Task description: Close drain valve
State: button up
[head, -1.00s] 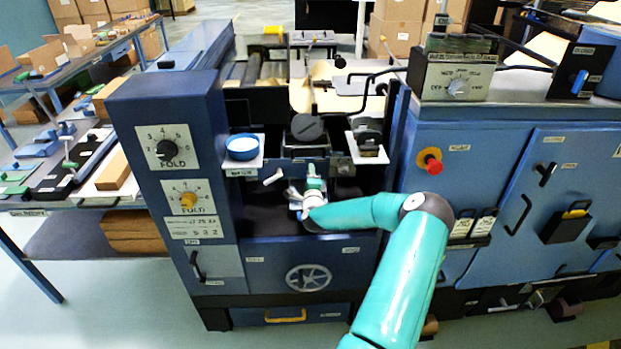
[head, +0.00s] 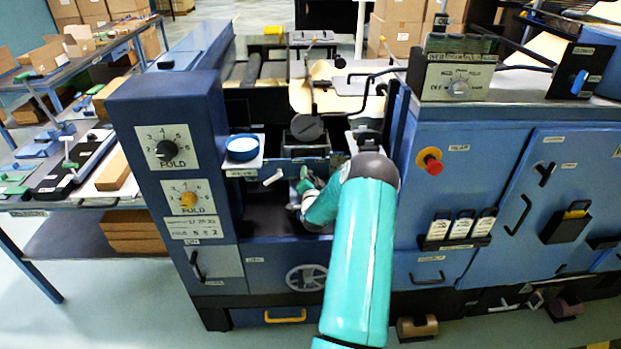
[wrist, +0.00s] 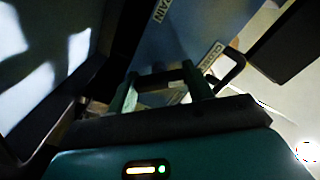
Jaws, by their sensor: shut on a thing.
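My gripper (head: 304,184) is inside the dark recess of the blue machine, below the round black cap. In the wrist view, its two green fingers (wrist: 161,76) are closed on a narrow bar (wrist: 158,82), which I take to be the drain valve handle. A label ending in "AIN" (wrist: 158,10) and one that seems to read "CLOSED" (wrist: 210,55) are on the blue panel just beyond the fingers. The valve body and the handle's exact angle are hidden by my gripper and forearm in the head view.
A small white lever (head: 272,178) sits just left of my gripper. A spoked handwheel (head: 305,278) is below, and a red button (head: 433,166) is at right.

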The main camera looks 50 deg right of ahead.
jog(key=shift+n, duration=0.4)
jog(key=o, duration=1)
jog(key=shift+a, duration=0.1)
jog(key=v, duration=1.3)
jog(key=shift+s+a, duration=0.2)
jog(key=shift+s, duration=0.1)
